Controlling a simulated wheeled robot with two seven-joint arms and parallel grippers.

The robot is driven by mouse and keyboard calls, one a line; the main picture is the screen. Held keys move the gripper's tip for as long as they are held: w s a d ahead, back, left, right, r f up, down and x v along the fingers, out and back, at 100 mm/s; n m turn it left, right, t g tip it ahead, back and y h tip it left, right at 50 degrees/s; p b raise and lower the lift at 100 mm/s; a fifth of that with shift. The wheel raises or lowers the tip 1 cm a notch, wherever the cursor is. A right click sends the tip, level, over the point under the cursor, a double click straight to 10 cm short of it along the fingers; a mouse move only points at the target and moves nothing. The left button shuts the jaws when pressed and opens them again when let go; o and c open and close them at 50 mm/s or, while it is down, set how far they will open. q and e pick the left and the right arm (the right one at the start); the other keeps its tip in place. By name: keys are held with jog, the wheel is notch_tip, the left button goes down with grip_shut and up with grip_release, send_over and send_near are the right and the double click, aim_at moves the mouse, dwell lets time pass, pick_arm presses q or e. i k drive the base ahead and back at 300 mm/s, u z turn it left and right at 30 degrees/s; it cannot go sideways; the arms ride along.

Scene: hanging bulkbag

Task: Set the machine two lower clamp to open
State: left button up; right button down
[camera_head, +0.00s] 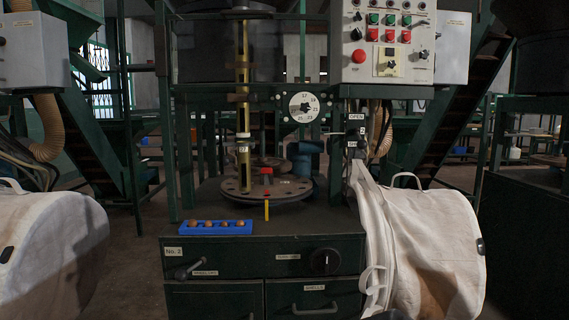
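Machine two is the dark green cabinet (220,257) in the middle of the head view, with a "No. 2" label (173,252) at its upper left. At its right side a white "OPEN" label (357,116) sits on the frame above a second small label (352,143). A white bulk bag (430,235) bulges to the right just below these labels. The clamp parts there are small and dark; I cannot tell the lower clamp's position. Neither of my grippers can be made out in this view.
A blue tray (192,230) with several brown round pieces lies on the cabinet top, beside a round turntable (285,192). A control panel (388,42) with buttons hangs above right. Another white bag (48,250) stands at the left. Dark stairs (462,105) rise behind.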

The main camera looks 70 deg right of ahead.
aim_at(227, 159)
jog(key=u, duration=0.5)
jog(key=k, duration=0.15)
jog(key=z, duration=1.8)
